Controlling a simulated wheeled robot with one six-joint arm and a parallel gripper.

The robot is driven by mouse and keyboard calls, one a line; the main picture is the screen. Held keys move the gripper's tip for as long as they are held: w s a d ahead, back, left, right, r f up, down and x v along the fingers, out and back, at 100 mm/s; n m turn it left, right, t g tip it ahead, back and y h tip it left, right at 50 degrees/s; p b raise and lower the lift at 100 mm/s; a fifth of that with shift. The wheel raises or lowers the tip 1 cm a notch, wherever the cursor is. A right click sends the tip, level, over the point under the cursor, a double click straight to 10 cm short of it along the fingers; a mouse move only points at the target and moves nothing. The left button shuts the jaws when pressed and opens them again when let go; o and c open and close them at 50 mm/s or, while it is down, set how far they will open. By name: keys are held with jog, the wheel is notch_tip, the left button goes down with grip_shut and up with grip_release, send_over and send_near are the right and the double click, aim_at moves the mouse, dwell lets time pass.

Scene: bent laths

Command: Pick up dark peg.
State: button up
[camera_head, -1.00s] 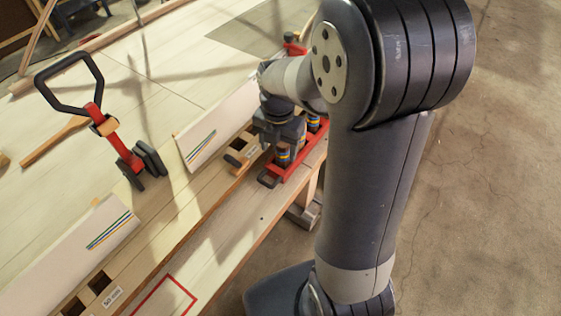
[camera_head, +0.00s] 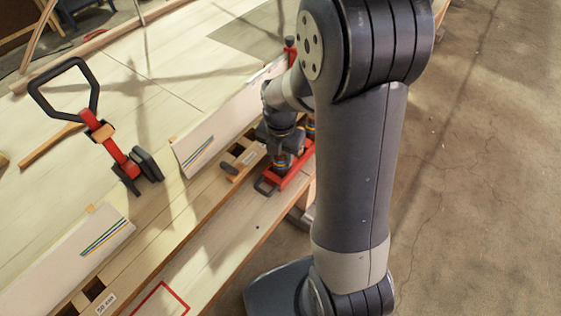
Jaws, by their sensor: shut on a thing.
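My gripper (camera_head: 283,153) points down over the near end of a red rack (camera_head: 294,178) at the bench edge. It is shut on a dark peg (camera_head: 282,163) with coloured bands, which is upright and mostly hidden by the fingers. I cannot tell whether the peg's lower end is still in the rack. Another banded peg (camera_head: 310,127) stands farther along the rack, partly behind my arm.
A pale board (camera_head: 205,150) with coloured stripes stands left of my gripper, by a wooden rail with dark square holes (camera_head: 237,149). A red tool with a black loop handle (camera_head: 110,140) stands on the bench. Floor lies clear at right.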

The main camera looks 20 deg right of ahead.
jog(key=c, duration=0.4)
